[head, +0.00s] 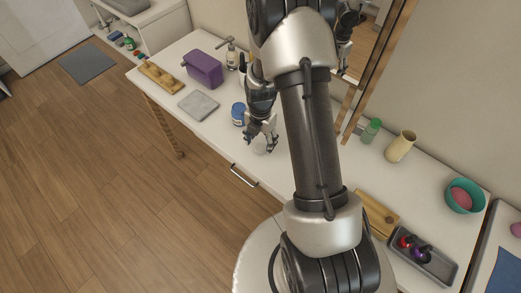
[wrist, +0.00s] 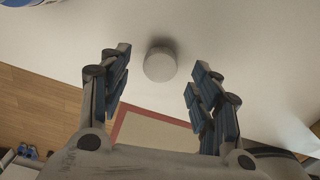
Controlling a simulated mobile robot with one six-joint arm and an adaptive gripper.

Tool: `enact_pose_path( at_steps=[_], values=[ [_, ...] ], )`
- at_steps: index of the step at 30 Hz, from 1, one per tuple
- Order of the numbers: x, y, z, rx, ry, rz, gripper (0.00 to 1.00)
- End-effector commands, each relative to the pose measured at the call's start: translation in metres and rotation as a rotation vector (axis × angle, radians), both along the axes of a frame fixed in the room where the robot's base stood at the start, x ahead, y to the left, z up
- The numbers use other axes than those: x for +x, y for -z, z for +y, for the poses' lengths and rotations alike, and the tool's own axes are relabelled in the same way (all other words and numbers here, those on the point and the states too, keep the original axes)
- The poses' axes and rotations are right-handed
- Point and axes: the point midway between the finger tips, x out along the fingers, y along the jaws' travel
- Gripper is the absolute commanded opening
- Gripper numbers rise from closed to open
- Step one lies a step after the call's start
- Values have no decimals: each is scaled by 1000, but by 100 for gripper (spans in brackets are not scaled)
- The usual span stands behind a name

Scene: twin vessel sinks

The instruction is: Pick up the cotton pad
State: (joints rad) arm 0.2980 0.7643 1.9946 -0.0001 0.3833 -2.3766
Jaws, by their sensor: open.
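The cotton pad appears as a small white round piece (wrist: 160,64) on the white counter in the wrist view. It lies between and slightly beyond the fingertips, with space on both sides. In the head view the pad (head: 260,149) is a pale shape under the fingers, partly hidden by them. My gripper (head: 262,134) points down over the counter near its front edge. In the wrist view my gripper (wrist: 160,72) has its two fingers spread wide with nothing between their pads.
A blue jar (head: 238,114) stands close beside my gripper. A grey square (head: 198,105), a purple box (head: 203,69) and a wooden tray (head: 160,77) lie farther left. A green-capped bottle (head: 371,130), a cream cup (head: 400,147) and a teal bowl (head: 465,196) stand right of my arm.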

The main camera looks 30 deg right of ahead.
Motion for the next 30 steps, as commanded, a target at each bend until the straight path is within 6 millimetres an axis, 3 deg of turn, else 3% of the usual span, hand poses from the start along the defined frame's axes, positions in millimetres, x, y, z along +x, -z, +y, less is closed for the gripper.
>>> enact_pose_path(
  at_steps=[3,11,26,30],
  values=[
    [-2,22,0,0,0,1,57],
    [0,25,0,0,0,-1,57],
    [-1,25,0,-1,0,0,25],
    [-1,25,0,-1,0,0,25]
  ],
)
